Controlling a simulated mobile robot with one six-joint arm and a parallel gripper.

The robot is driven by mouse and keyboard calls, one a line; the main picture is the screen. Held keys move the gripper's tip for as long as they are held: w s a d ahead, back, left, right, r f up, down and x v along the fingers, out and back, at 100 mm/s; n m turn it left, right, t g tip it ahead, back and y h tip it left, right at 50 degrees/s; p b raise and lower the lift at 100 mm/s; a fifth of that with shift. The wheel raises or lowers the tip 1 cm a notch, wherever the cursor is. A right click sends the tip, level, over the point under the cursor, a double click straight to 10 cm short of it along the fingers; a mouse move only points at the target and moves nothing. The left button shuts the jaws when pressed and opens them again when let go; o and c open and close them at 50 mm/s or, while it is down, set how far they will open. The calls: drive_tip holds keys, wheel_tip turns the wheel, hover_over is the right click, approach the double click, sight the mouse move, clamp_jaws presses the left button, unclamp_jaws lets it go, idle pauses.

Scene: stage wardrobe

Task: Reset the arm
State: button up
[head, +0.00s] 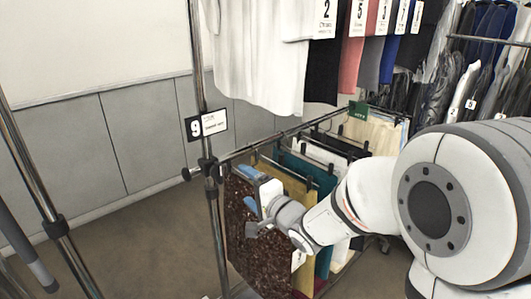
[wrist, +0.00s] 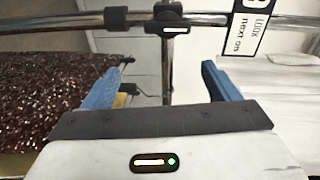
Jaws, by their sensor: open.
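My gripper (head: 252,217) is at the end of my white arm, which reaches in from the right in the head view. It is in front of the dark brown sequined garment at the near end of the low rail. In the wrist view my gripper (wrist: 160,85) shows two blue fingers spread wide apart, with nothing between them. Beyond the fingers are a metal upright post and a crossing rail (wrist: 70,23). I cannot tell whether the gripper touches the garment.
The sequined garment (head: 262,262) hangs with several others on the low rail (head: 270,141). A post (head: 198,60) bears a sign with 9 (head: 207,126). White tops (head: 262,55) hang above. Another stand (head: 45,205) is at left. Bare floor (head: 140,255) lies between the stand and post.

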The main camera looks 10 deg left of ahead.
drive_tip(key=s+d+f+n+g+h, duration=0.1)
drive_tip(key=s+d+f+n+h, duration=0.15)
drive_tip(key=d+h, duration=1.15)
drive_tip(key=s+d+f+n+g+y, duration=0.1)
drive_tip(key=s+d+g, duration=0.3)
drive_tip(key=s, duration=0.6)
drive_tip(key=s+d+f+n+g, duration=0.1)
drive_tip(key=s+d+n+g, duration=0.3)
drive_tip(key=s+d, duration=0.4)
drive_tip(key=shift+s+d+f+g+y, duration=0.15)
drive_tip(key=shift+s+f+g+y, duration=0.2)
drive_tip(key=shift+s, duration=0.9)
drive_tip(key=shift+r+n, duration=0.1)
drive_tip(key=shift+n, duration=0.15)
